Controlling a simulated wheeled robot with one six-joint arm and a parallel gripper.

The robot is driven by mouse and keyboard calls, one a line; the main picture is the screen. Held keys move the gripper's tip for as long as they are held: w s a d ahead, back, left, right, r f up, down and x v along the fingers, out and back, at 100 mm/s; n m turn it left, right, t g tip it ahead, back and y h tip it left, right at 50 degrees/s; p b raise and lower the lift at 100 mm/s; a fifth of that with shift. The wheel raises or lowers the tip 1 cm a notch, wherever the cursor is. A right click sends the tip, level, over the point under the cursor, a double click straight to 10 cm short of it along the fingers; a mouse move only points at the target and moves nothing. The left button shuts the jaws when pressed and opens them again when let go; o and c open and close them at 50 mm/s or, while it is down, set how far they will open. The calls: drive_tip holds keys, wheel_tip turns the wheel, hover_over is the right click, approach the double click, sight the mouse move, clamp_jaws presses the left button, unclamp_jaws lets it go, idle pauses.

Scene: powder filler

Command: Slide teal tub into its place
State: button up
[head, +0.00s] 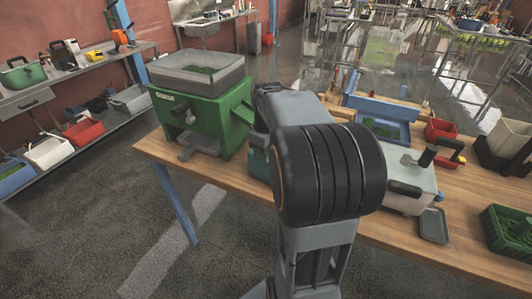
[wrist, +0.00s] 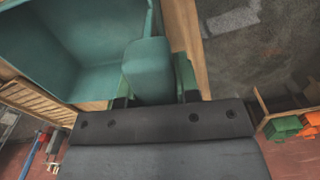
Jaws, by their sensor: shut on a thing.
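The teal tub (wrist: 65,40) fills the upper left of the wrist view, its hollow inside facing the camera. My gripper (wrist: 156,82) is shut on the tub's teal grip block, with a finger on each side of it. In the head view a small part of the tub (head: 259,164) shows beside the green filler machine (head: 205,120); my arm hides the rest of it and my gripper. The filler machine has a grey hopper tray with green powder on top, a knob and a front foot. Whether the tub touches the machine cannot be told.
The wooden bench (head: 465,245) also holds a white box with a dark handle (head: 408,178), a blue tray (head: 385,125), a red bin (head: 440,130) and a green crate (head: 508,232). A shelf with tubs (head: 65,140) stands at left. Floor is clear in front.

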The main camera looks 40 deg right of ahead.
idle(0.5)
drive_tip(key=o, duration=1.1)
drive_tip(key=shift+f, duration=0.1)
wheel_tip(320, 180, up, 14)
drive_tip(key=shift+f+p, duration=0.1)
drive_tip(key=shift+p, duration=0.45)
